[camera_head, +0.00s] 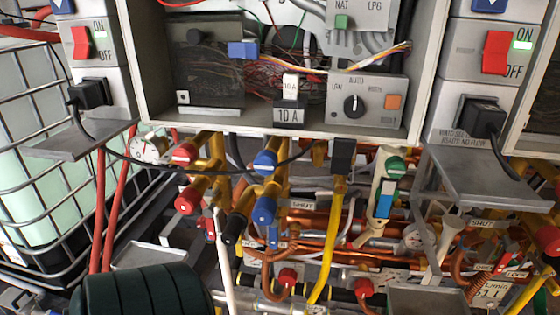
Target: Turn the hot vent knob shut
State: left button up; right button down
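Several round knobs sit on brass pipework below the open heater box. A red knob (184,153) is at upper left, with another red knob (188,201) below it. Blue knobs stand to their right, an upper one (265,162) and a lower one (264,211). A black knob (235,226) is beside the lower blue one. No readable label shows which knob is the hot vent. How far any knob is turned cannot be told. Neither of my grippers is in view.
The heater box (272,131) overhangs the knobs. A gauge (145,149) and red hoses (104,205) are left. A yellow pipe (331,235) and a green knob (395,165) are right. A metal shelf (490,175) juts out at right. A dark green ribbed cylinder (140,295) fills the lower left.

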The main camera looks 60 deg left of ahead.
aim_at(201, 223)
jog(key=u, duration=2.3)
jog(key=k+l+z, duration=0.15)
jog(key=k+z, duration=0.35)
jog(key=k, duration=0.15)
jog(key=j+z, duration=0.2)
jog(key=z, duration=0.2)
jog(key=j+z, duration=0.5)
jog(key=z, duration=0.25)
jog(key=j+z, duration=0.35)
jog(key=i+l, duration=0.05)
jog(key=l, duration=0.05)
